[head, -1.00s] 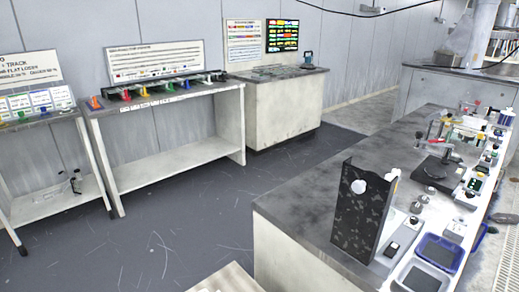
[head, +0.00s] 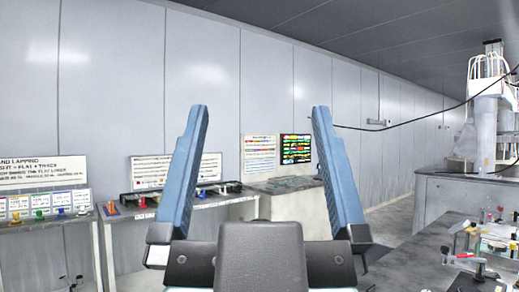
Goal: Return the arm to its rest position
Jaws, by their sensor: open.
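My gripper (head: 259,115) stands upright in the middle of the head view, close to the camera. Its two long blue fingers point up and are wide apart, with nothing between them but the far wall and part of the boards behind. The gripper's dark body (head: 260,256) fills the lower middle and hides part of the benches and floor behind it. The gripper touches nothing that I can see.
A bench with a board and coloured items (head: 145,199) stands at the left along the wall. A cabinet (head: 283,203) is behind the gripper. A dark-topped counter (head: 427,252) with several tools lies at the lower right.

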